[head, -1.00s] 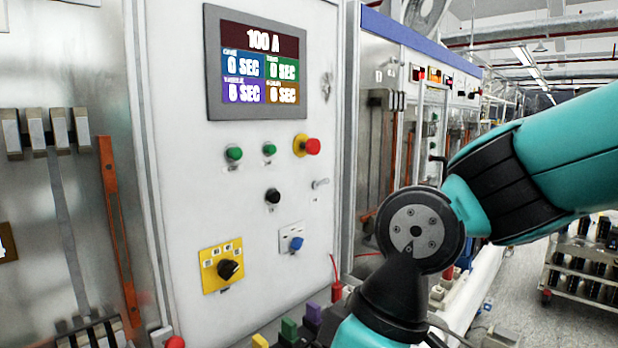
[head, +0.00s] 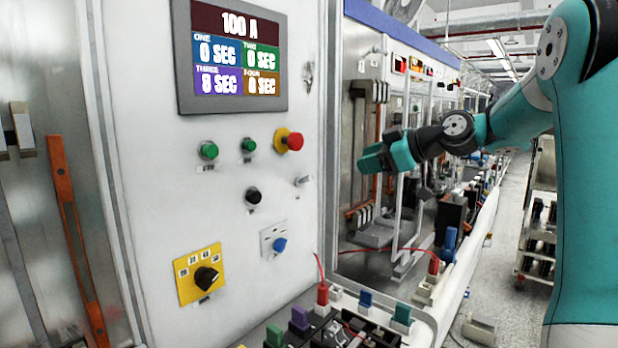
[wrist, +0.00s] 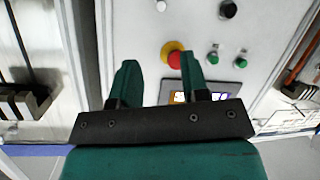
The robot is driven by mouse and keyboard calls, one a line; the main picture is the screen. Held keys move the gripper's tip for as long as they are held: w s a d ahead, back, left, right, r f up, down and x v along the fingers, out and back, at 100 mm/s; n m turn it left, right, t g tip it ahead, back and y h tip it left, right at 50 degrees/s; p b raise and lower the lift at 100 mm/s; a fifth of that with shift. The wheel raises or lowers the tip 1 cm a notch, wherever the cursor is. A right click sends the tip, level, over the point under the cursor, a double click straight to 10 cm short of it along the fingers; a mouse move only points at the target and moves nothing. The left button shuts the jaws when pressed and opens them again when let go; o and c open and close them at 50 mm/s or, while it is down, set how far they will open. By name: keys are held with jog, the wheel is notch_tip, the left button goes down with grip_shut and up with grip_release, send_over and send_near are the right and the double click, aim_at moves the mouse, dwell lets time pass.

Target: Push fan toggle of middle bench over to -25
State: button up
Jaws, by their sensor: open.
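A small metallic toggle lever (head: 303,181) sticks out of the white panel (head: 150,190), below and right of the red button. It also shows as a pale knob at the top edge of the wrist view (wrist: 160,6), where the panel appears upside down. Its label is too small to read. My gripper (head: 362,162) is to the right of the panel in the head view, fingers pointing left. In the wrist view my gripper (wrist: 158,62) has its fingers apart with nothing between them, and the panel lies beyond.
A red button with yellow collar (head: 289,140), green buttons (head: 208,150), a black knob (head: 253,196), a blue knob (head: 279,245) and a yellow-plated rotary switch (head: 206,277) surround the toggle. A display (head: 230,56) is above. Terminals and a red lead (head: 322,292) stand below.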

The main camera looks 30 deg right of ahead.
aim_at(311, 177)
jog(key=p+x, duration=0.6)
jog(key=x, duration=0.9)
jog(key=shift+w+a+r, duration=0.1)
jog(key=shift+a, duration=0.1)
jog(key=shift+p+x, duration=0.35)
jog(key=shift+x, duration=0.45)
jog(key=shift+c, duration=0.4)
grip_shut()
